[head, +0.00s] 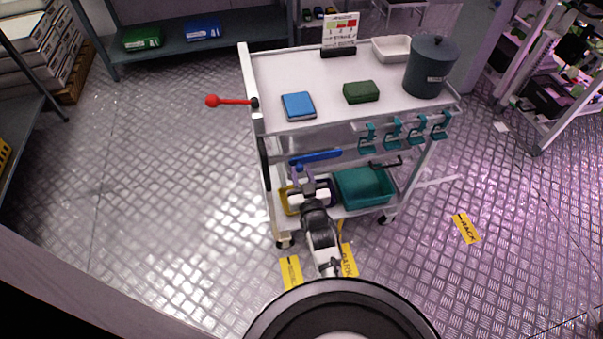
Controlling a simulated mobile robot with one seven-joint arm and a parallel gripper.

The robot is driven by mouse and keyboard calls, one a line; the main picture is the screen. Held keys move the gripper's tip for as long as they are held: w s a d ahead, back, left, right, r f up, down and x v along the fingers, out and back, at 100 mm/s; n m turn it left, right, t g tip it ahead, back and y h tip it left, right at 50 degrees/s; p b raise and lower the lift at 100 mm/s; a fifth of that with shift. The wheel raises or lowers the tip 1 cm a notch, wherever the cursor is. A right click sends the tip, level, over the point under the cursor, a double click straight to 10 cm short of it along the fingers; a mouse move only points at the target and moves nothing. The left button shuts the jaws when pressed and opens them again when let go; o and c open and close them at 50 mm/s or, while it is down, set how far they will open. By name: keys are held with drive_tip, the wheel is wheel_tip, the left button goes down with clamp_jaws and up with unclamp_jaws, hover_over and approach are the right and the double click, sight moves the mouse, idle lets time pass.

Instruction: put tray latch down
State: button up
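A red lever with a ball end (230,101) sticks out level to the left from the upper left post of the white cart (290,66). It looks like a latch, but I cannot tell for sure that it is the tray latch. My gripper (306,178) is low in front of the cart, just below the blue bar and well away from the red lever. Its fingers are small and partly hidden, so I cannot tell whether they are open or touching anything.
A blue box (298,106), a green box (361,92), a dark bucket (431,67) and a white tray (391,49) stand on the cart top. Teal clamps (392,131) hang at its front. A teal bin (364,187) is below. The floor left is clear.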

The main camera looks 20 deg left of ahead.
clamp_jaws()
drive_tip(key=shift+f, duration=0.1)
drive_tip(key=w+d+f+n+b, duration=0.7)
drive_tip(key=d+f+n+b, duration=0.3)
drive_tip(key=n, duration=0.8)
drive_tip(key=shift+f, duration=1.15)
drive_tip(key=shift+d, duration=0.15)
drive_tip(key=shift+o, duration=2.3)
unclamp_jaws()
